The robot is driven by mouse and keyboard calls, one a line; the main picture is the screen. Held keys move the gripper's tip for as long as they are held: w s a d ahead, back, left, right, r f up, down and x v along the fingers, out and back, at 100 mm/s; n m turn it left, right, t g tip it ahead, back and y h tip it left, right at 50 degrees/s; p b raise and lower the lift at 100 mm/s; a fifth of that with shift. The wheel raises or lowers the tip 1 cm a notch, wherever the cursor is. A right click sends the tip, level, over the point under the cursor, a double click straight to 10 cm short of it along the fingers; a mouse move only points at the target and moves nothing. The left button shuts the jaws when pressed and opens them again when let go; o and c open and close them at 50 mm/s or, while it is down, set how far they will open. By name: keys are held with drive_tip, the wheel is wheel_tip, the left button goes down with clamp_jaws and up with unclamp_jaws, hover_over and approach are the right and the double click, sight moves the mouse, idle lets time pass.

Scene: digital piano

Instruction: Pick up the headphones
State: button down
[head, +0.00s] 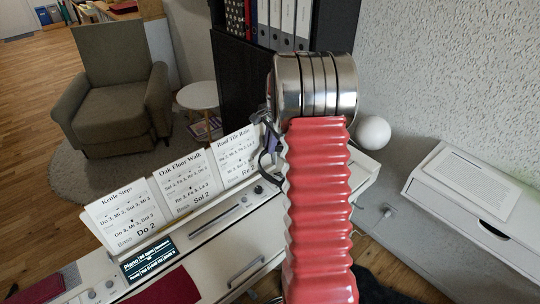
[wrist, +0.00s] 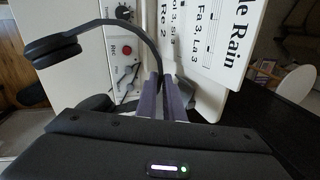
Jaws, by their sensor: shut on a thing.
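The dark headphones (wrist: 146,36) show in the wrist view as a thin curved headband with one padded ear cup (wrist: 52,51) at the upper left. The band arches over and runs down between the purple-grey fingers of my gripper (wrist: 164,82), which is shut on it. The other ear cup is mostly hidden near the gripper body. In the head view, part of the headphones (head: 263,163) shows as a dark loop left of my red arm, in front of the right-hand music sheet. My gripper (head: 273,138) is largely hidden there. I cannot tell whether the headphones touch the piano.
The digital piano (head: 238,252) carries several music sheets (head: 183,187) on its stand and a small lit display (head: 149,258). A white round lamp (head: 373,133) is right of my arm. A white cabinet (head: 480,205) stands against the right wall. An armchair (head: 112,95) is behind left.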

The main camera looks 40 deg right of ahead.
wheel_tip(320, 180, up, 12)
idle(0.3)
idle(0.4)
